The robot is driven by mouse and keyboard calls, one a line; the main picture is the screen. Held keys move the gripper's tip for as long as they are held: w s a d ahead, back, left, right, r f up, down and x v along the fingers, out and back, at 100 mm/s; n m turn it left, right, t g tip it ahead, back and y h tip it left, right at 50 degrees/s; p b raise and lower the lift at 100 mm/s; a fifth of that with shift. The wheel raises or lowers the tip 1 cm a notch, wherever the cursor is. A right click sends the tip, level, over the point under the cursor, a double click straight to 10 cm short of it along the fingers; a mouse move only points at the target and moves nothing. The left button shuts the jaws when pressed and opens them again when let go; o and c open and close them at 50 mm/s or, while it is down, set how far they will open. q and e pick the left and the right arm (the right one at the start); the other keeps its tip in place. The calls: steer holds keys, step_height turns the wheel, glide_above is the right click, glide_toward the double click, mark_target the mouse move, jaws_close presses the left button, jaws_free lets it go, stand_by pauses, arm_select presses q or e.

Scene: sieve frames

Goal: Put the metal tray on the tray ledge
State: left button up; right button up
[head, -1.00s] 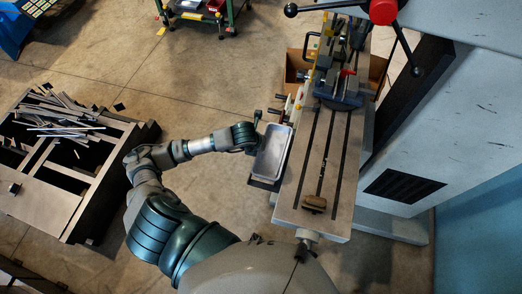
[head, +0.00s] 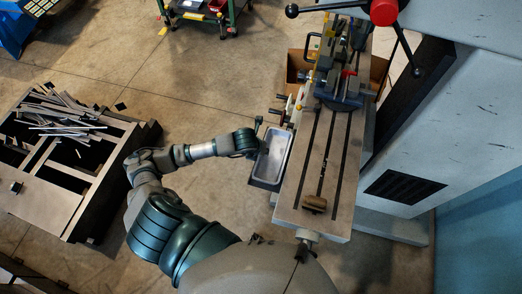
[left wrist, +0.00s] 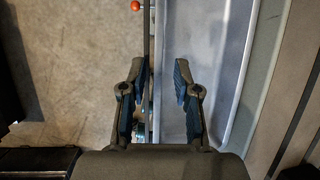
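The metal tray (head: 269,166) is a long, shallow grey pan. It lies along the left side of the slotted machine table, lower than the table top. The tray ledge is not clearly visible; the tray seems to cover it. My left gripper (head: 257,145) is at the tray's left long side. In the left wrist view my left gripper (left wrist: 158,90) is open, with one finger outside the tray's near wall and one over its inside. A gap shows between the fingers and the wall. The tray (left wrist: 207,70) looks empty in that view. My right gripper is not in view.
The machine table (head: 326,170) stands right of the tray, with a vise (head: 338,92) and a wooden-backed brush (head: 315,203) on it. Crank handles (head: 285,108) stick out just beyond the tray. A dark bin with metal bars (head: 60,115) stands left. Floor between is clear.

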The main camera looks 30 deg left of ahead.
arm_select(q)
steer(key=v, duration=1.1)
steer(key=shift+r+b, duration=0.2)
steer(key=shift+b, duration=0.2)
steer(key=shift+s, duration=0.1)
